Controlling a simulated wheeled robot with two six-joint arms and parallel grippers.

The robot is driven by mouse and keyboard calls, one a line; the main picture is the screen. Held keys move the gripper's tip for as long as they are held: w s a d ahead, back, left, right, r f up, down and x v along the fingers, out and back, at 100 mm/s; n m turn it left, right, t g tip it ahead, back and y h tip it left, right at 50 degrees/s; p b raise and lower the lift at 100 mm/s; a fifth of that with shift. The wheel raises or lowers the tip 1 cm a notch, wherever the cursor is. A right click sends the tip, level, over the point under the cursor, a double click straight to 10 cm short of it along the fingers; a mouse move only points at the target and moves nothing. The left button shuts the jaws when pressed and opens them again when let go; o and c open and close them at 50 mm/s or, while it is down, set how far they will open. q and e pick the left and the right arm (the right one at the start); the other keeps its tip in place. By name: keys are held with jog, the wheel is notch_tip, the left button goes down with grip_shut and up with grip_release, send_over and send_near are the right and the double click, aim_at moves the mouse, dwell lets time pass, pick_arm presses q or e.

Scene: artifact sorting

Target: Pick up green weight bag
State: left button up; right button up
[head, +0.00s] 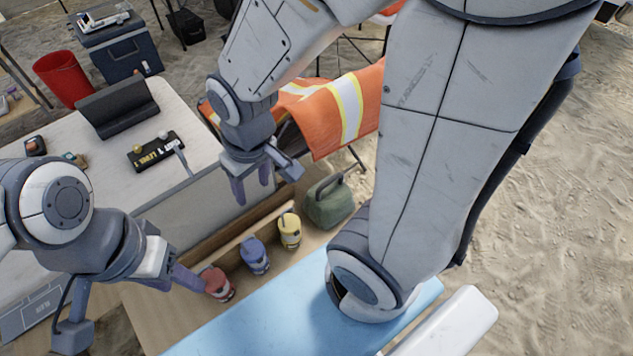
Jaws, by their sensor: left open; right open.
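The green weight bag (328,201), a dark green bag with a handle on top, stands at the far right end of the wooden surface. My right gripper (252,187) is open and empty, pointing down to the left of the bag and apart from it. My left gripper (180,286) is open, lower left in the head view, with a finger beside the red container (216,284). Whether it touches that container is hard to tell.
A blue container (254,256) and a yellow container (289,231) stand in a row between the red one and the bag. A light blue mat (262,318) lies in front. An orange vest (336,112) hangs behind the bag. A white table (112,178) is at left.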

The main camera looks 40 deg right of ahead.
jog(key=w+d+f+n, duration=0.2)
jog(key=d+f+n, duration=0.2)
jog(key=d, duration=0.3)
jog(key=w+d+f+n+g, duration=0.1)
jog(key=d+f+n, duration=0.4)
jog(key=d, duration=0.3)
jog(key=w+d+f+n+g, duration=0.1)
jog(key=w+d+f+n, duration=0.1)
jog(key=d+f+n, duration=0.2)
jog(key=shift+w+d+f+n+h+b, duration=0.1)
jog(key=shift+d+n, duration=0.35)
jog(key=shift+d, duration=0.15)
jog(key=shift+w+d+f+n+h+b, duration=0.1)
jog(key=shift+w+d+n, duration=0.05)
jog(key=shift+d+n, duration=0.45)
jog(key=shift+w+d+f+n+h+b, duration=0.1)
jog(key=shift+d+n, duration=0.25)
jog(key=shift+d, duration=0.3)
send_over(330, 179)
jog(key=shift+n, duration=0.3)
notch_tip(330, 179, down, 4)
jog(key=shift+s+a+f, duration=0.1)
jog(key=shift+s+f, duration=0.05)
jog(key=shift+f, duration=3.2)
jog(key=shift+c, duration=0.4)
grip_shut()
